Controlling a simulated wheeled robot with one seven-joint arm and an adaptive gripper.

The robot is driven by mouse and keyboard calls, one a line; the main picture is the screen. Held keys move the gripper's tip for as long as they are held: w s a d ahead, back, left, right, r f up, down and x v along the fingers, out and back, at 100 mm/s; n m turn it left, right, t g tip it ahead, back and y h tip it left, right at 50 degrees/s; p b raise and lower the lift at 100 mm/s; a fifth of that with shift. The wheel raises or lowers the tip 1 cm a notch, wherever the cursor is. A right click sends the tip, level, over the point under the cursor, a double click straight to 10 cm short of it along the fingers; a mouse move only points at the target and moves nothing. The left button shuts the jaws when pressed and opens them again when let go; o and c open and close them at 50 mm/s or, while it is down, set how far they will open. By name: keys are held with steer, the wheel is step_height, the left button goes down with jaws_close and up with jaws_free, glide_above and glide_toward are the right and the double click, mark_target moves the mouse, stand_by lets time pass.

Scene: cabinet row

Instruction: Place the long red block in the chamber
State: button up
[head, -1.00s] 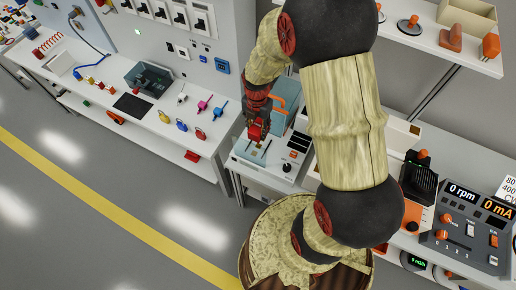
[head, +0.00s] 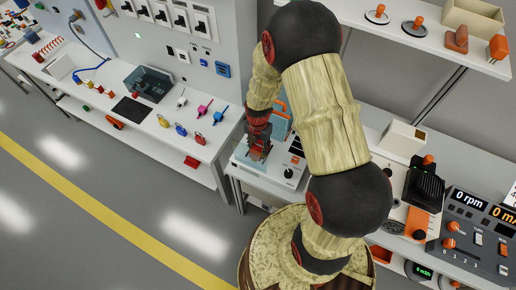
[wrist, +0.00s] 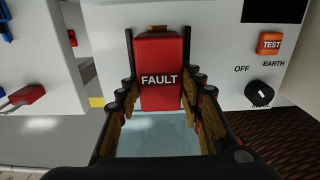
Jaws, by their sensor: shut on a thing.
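The long red block (wrist: 160,82), marked FAULT, lies between the fingers of my gripper (wrist: 160,98) in the wrist view. My gripper is shut on it. In the head view my gripper (head: 257,150) is over the top of a white bench unit (head: 262,177) that has a dark knob. A pale, glassy-looking surface (wrist: 158,142) shows between the fingers below the block in the wrist view. I cannot tell whether this is the chamber, or whether the block touches the unit. My arm and fingers hide part of the unit.
An orange TEST button (wrist: 270,43) and a black knob (wrist: 259,94) are beside the block. Left is a bench with padlocks (head: 200,139) and a dark bin (head: 148,83). Right is a console (head: 468,232) below a shelf (head: 420,42). The floor at left is clear.

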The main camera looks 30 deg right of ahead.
steer(key=o, duration=1.4)
steer(key=shift+o, duration=0.2)
step_height(320, 180, up, 12)
steer(key=p, duration=0.2)
step_height(320, 180, up, 9)
steer(key=m+t, duration=0.1)
steer(key=m, duration=0.4)
glide_above(258, 148)
steer(key=a, duration=0.2)
steer(key=s+a+r+m+t, duration=0.2)
steer(key=s+r+m, duration=0.3)
steer(key=r, duration=0.4)
steer(key=s+a+r+m+t, duration=0.2)
steer(key=s+a+r+m, duration=0.2)
steer(key=s+r+m, duration=0.6)
steer(key=r+m, duration=0.1)
steer(key=m, duration=0.3)
steer(key=shift+s+r+m+t, duration=0.3)
steer(key=shift+s+m, duration=0.05)
steer(key=shift+m, duration=0.05)
